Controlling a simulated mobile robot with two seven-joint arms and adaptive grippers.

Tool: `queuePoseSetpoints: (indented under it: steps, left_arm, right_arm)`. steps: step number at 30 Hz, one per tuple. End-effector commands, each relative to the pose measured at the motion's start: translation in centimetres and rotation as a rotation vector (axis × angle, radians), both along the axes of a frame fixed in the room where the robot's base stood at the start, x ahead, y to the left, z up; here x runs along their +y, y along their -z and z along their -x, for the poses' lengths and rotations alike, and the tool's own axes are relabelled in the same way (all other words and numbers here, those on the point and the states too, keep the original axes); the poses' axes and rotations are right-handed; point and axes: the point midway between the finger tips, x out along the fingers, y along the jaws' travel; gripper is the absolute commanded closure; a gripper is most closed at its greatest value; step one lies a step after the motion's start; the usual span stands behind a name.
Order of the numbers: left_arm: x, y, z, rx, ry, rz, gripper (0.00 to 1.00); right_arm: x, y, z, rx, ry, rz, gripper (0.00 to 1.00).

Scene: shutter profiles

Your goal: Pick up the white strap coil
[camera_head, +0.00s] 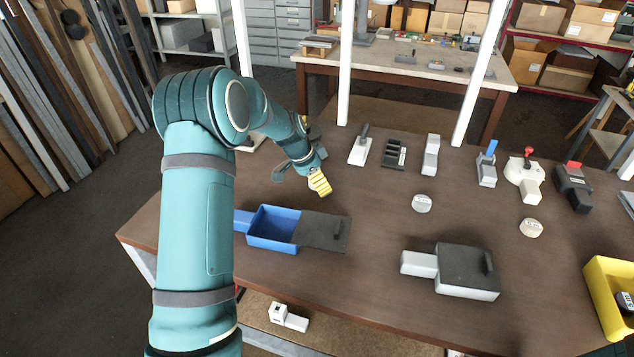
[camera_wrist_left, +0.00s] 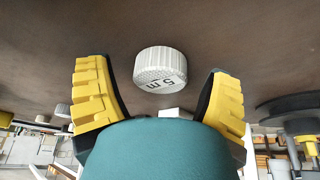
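The white strap coil (camera_head: 421,203) lies flat on the brown workbench, right of my left gripper (camera_head: 319,181). In the left wrist view a white ribbed coil (camera_wrist_left: 160,66) with dark lettering shows ahead of the fingers, centred between them. My left gripper also shows there with its yellow pads (camera_wrist_left: 160,98) spread wide and nothing between them. It is apart from the coil. A second, more beige coil (camera_head: 530,228) lies farther right on the bench.
A blue bin (camera_head: 272,228) with a dark cover stands in front of the left gripper. A white box with a dark lid (camera_head: 467,271) sits nearer the front, and a yellow bin (camera_head: 603,290) at right. Several tools line the back. The bench around the white coil is clear.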

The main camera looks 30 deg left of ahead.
Motion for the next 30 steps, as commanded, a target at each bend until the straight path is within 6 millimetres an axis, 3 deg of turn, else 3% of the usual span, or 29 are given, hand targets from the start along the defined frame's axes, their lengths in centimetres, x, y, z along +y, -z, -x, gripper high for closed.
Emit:
queuePoseSetpoints:
  steps: [1, 5, 6, 20, 30]
  left_arm:
    - [0.0, 0.0, 0.0, 0.0, 0.0, 0.0, 0.41]
    - [0.0, 0.0, 0.0, 0.0, 0.0, 0.0, 0.87]
    - [0.0, 0.0, 0.0, 0.0, 0.0, 0.0, 0.9]
    - [0.0, -0.4, 0.0, 0.0, 0.001, 0.0, 0.92]
    - [0.0, -6.2, -0.1, -0.005, 0.002, 0.0, 0.92]
  right_arm:
    - [0.0, 0.0, 0.0, 0.0, 0.0, 0.0, 0.49]
    - [0.0, 0.0, 0.0, 0.0, 0.0, 0.0, 0.49]
    - [0.0, 0.0, 0.0, 0.0, 0.0, 0.0, 0.49]
    - [0.0, 0.0, 0.0, 0.0, 0.0, 0.0, 0.49]
    - [0.0, 0.2, 0.0, 0.0, 0.0, 0.0, 0.49]
